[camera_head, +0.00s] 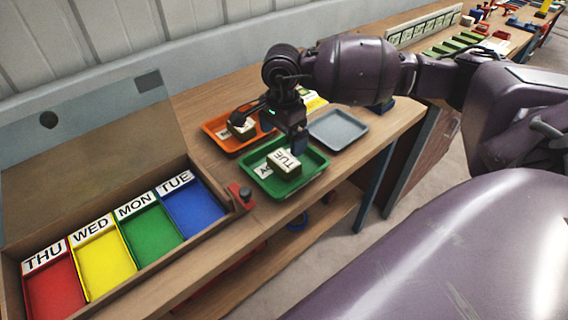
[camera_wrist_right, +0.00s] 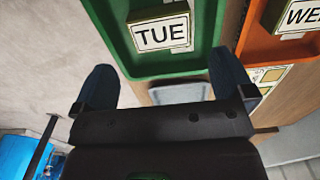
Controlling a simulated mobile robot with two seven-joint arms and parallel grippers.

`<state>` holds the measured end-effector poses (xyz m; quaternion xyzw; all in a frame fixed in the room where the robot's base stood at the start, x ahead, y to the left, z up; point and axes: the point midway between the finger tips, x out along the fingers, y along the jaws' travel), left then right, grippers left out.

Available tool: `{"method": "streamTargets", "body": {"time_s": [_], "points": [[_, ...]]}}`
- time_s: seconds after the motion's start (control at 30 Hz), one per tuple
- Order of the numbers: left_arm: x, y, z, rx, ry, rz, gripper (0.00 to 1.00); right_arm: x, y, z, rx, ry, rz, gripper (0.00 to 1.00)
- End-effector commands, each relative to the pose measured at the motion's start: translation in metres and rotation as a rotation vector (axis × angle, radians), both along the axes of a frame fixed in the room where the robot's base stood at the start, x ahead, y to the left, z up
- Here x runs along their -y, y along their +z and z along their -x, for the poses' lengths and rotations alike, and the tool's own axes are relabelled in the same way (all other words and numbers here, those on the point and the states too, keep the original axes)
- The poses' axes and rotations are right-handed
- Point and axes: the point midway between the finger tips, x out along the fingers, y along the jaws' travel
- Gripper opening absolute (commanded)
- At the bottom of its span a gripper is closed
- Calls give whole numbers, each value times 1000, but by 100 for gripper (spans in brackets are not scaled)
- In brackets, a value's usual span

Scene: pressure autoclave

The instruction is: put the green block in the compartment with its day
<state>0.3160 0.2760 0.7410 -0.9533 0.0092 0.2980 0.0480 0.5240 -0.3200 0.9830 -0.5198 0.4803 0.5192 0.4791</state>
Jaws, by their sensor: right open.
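The green block (camera_head: 285,163) is olive green with a white label reading TUE. It sits in the green tray (camera_head: 318,161), and its label also shows in the right wrist view (camera_wrist_right: 161,33). The open case (camera_head: 236,207) at the left has compartments marked THU in red (camera_head: 54,292), WED in yellow (camera_head: 106,266), MON in green (camera_head: 152,232) and TUE in blue (camera_head: 194,208). All of them are empty. My right gripper (camera_head: 268,128) is open and empty, above and just behind the block, apart from it. My left gripper is out of view.
An orange tray (camera_head: 213,128) behind the green one holds another block (camera_head: 241,127), whose label begins WE in the wrist view. An empty grey tray (camera_head: 340,129) stands to the right. A red clasp (camera_head: 241,196) sits at the case's right end. The raised lid (camera_head: 90,165) stands behind the compartments.

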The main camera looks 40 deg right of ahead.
Motion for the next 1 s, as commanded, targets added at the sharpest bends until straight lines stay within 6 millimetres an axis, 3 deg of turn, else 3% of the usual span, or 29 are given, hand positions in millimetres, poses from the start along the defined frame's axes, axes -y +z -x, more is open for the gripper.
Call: {"method": "streamTargets", "body": {"time_s": [0.1,0.43,0.7,1.0], "points": [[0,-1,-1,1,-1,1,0,-1,-20,1,-4,0,-2,100],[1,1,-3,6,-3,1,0,-2,-43,1,-2,1,-2,100],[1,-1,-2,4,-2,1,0,-4,-79,1,-2,-1,-3,100],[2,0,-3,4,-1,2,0,-4,-84,0,1,0,-2,98]]}}
